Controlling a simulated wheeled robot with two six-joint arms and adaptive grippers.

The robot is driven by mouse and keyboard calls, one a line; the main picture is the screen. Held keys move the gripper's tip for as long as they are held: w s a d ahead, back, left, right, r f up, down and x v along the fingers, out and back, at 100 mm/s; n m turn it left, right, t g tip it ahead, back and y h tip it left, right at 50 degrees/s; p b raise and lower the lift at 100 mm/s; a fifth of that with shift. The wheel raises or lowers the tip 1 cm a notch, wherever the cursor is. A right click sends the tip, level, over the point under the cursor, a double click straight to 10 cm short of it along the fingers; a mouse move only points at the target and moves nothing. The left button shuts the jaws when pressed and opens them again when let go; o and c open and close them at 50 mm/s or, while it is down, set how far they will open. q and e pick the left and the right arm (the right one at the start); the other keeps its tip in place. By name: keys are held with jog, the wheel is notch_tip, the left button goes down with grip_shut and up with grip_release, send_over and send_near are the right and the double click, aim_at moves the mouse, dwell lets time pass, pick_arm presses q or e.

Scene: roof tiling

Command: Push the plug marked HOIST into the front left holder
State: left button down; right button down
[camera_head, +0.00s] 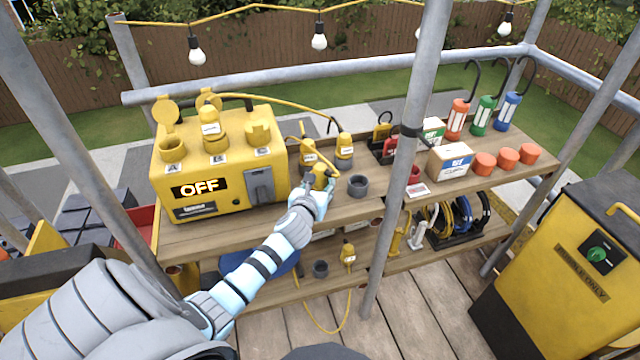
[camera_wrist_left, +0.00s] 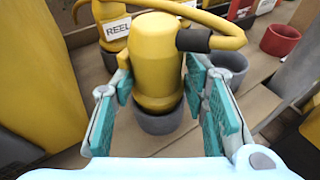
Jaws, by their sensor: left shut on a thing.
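My left gripper (camera_head: 318,184) is shut on a yellow plug at the front left holder. In the left wrist view, the fingers (camera_wrist_left: 162,88) close around the plug (camera_wrist_left: 156,62) from both sides. It looks upright, and its black cable end points right. Its lower end meets the mouth of the grey front left holder (camera_wrist_left: 158,122); how deep it sits I cannot tell. Its label faces away, so HOIST is not readable. The plug marked REEL (camera_wrist_left: 117,29) stands in the back left holder. The front right holder (camera_head: 358,185) is empty. My right gripper is not in view.
The yellow power box (camera_head: 215,165), reading OFF, stands left of my gripper. Another plug (camera_head: 344,142) stands in the back right holder. A grey scaffold pole (camera_head: 402,130) rises right of the holders. A red cup (camera_wrist_left: 280,39) is beyond the empty holder.

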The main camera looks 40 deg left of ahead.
pick_arm(q)
jog(key=shift+f+b, duration=0.3)
jog(key=shift+f, duration=0.15)
jog(key=c, duration=1.2)
grip_release()
jog(key=shift+s+d+r+p, duration=0.15)
jog(key=shift+s+p, duration=0.15)
jog(key=shift+p, duration=0.1)
jog(key=p+v, duration=0.6)
jog(key=v, duration=0.4)
jog(key=shift+s+r, duration=0.1)
